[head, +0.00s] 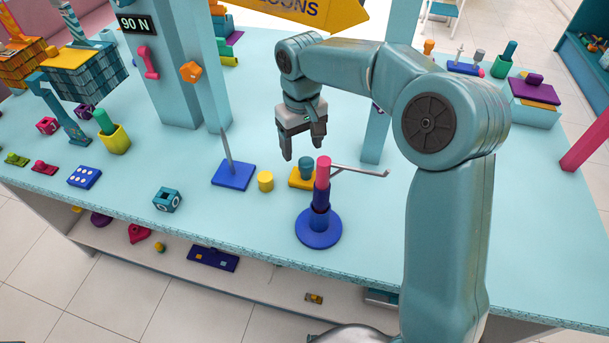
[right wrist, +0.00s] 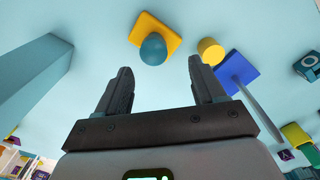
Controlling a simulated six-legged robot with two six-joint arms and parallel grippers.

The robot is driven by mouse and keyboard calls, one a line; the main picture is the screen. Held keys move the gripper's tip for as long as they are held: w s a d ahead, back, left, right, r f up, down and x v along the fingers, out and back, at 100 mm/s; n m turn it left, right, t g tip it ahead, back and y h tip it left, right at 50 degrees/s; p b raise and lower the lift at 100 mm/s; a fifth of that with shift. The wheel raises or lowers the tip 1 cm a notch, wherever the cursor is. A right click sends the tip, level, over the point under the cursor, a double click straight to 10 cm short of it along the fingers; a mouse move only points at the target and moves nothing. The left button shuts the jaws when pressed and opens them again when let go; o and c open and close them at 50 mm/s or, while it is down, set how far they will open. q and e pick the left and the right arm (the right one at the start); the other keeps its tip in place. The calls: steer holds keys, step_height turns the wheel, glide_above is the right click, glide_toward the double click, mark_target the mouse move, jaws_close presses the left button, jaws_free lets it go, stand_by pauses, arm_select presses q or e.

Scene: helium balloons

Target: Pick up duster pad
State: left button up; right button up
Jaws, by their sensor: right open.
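The duster pad appears to be the yellow square pad (head: 294,182) with a rounded teal knob on top, lying on the teal table. In the head view it is partly hidden behind the pink-topped post. In the right wrist view the yellow pad (right wrist: 168,30) and its teal knob (right wrist: 153,49) show just beyond the fingertips. My right gripper (head: 302,152) points down above the pad, open and empty, with its fingers apart from the knob. My left gripper is not in view.
A blue round-based post (head: 319,229) with a grey side arm stands in front of the pad. A yellow cylinder (head: 265,181) and a blue plate with an upright spike (head: 232,174) are to the left. A teal column (head: 377,132) rises behind right.

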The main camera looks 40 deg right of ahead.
mark_target(306, 160)
steer(key=shift+s+d+f, duration=0.15)
steer(key=shift+d+f, duration=0.1)
steer(key=shift+f, duration=0.4)
steer(key=f, duration=0.5)
steer(key=shift+d, duration=0.2)
steer(key=shift+s, duration=0.1)
steer(key=c, duration=1.2)
